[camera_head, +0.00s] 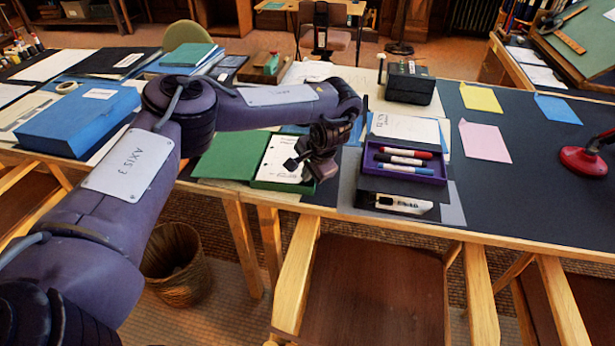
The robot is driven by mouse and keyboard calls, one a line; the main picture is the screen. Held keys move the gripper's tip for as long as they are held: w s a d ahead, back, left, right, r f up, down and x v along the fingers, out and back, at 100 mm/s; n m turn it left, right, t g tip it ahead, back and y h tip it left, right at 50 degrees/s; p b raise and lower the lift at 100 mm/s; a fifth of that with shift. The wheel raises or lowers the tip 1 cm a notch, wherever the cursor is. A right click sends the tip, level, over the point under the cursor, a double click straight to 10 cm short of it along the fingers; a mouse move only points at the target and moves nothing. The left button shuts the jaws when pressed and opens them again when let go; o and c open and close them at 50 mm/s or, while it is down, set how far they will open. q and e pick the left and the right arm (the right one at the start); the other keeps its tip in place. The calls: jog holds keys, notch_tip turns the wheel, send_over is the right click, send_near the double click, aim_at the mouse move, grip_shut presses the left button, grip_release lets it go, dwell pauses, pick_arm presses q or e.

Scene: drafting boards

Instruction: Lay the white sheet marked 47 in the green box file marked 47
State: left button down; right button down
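An open green box file (228,156) lies near the table's front edge, its lid folded out to the left. A white sheet (279,158) with small dark marks lies in its right half; no number is readable on sheet or file. My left gripper (307,167) is just above the sheet's right side, its two fingertips apart with nothing seen between them. It hides part of the sheet and the file's right edge. My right gripper is not in view.
A purple tray of markers (405,178) stands close to the gripper's right. White papers (405,127) and a black box (409,82) lie behind it. A blue box (80,119) is at the left. Pink (485,142) and yellow (480,98) sheets lie right, with dark tabletop free around them.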

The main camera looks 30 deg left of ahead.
pick_arm(q)
jog(key=shift+f, duration=0.7)
jog(key=shift+f, duration=0.3)
jog(key=c, duration=2)
grip_release()
jog(key=shift+r, duration=0.1)
